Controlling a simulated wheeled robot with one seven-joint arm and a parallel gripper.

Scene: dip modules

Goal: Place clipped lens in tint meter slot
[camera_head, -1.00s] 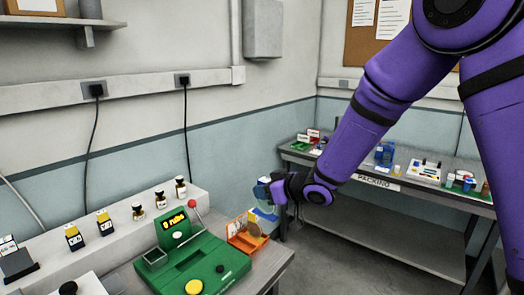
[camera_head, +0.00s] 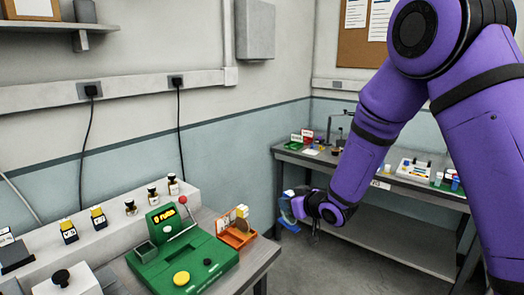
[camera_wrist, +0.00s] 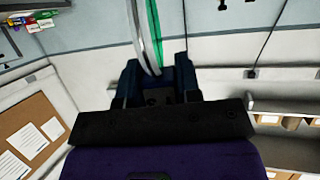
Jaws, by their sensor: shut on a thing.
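My gripper (camera_head: 300,207) is in the air between the near bench and the packing table. Its fingers show dark blue in the wrist view (camera_wrist: 160,82), shut on the clipped lens (camera_wrist: 148,38), a thin pale curved rim seen nearly edge-on; a green strip shows beside it. In the head view the held lens is small and its outline is unclear. The tint meter (camera_head: 183,262) is a green unit on the near bench with a lit display, a yellow button and a red-knobbed lever. It is left of my gripper and apart from it. I cannot tell which opening is its slot.
An orange tray (camera_head: 237,235) stands at the near bench's right edge, between the meter and my gripper. Small bottles (camera_head: 152,195) line the raised ledge behind. The packing table (camera_head: 400,184) holds several small items. Open floor lies between the benches.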

